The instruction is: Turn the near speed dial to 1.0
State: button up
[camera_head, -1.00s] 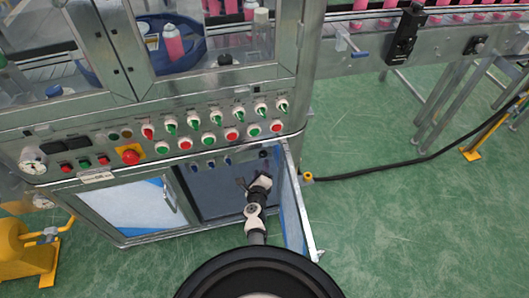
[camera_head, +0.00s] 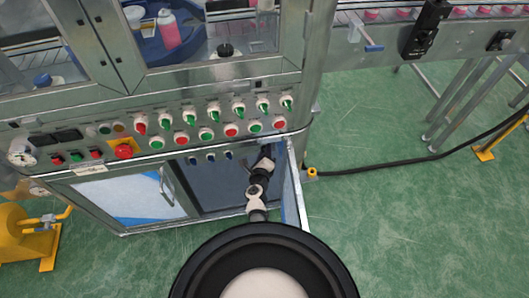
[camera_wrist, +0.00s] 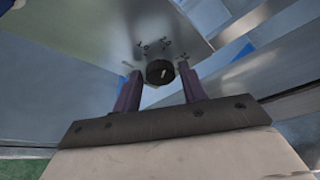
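A round black dial (camera_wrist: 160,72) with a short white mark shows in the wrist view, set on a grey metal plate with small marks around it. My gripper (camera_wrist: 161,69) is open, one dark purple finger on each side of the dial. There is a visible gap on both sides, and I cannot tell how far the tips reach along it. In the head view my gripper (camera_head: 264,160) is at the upper right inside the machine's open lower cabinet, just under the button panel. The dial is hidden behind it there.
The machine's control panel (camera_head: 75,172) carries several red and green buttons and switches above. The cabinet's open door (camera_head: 293,185) stands close on the right of my arm. A black cable (camera_head: 400,161) crosses the green floor.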

jog(key=c, duration=0.7)
jog(key=shift+o, duration=0.2)
jog(key=shift+f+n+b, duration=0.15)
jog(key=shift+n+b, duration=0.15)
jog(key=shift+b, duration=0.1)
jog(key=n+t+b, duration=0.1)
jog(key=n+b, duration=0.2)
jog(key=n+t+b, duration=0.1)
jog(key=n+b, duration=0.1)
jog(key=b, duration=0.2)
jog(key=n+t+h+b, duration=0.1)
jog(key=n+b, duration=0.2)
jog(key=shift+f+n+t+b, duration=0.3)
jog(key=shift+f+t, duration=0.05)
jog(key=shift+t, duration=0.05)
jog(key=shift+r, duration=0.1)
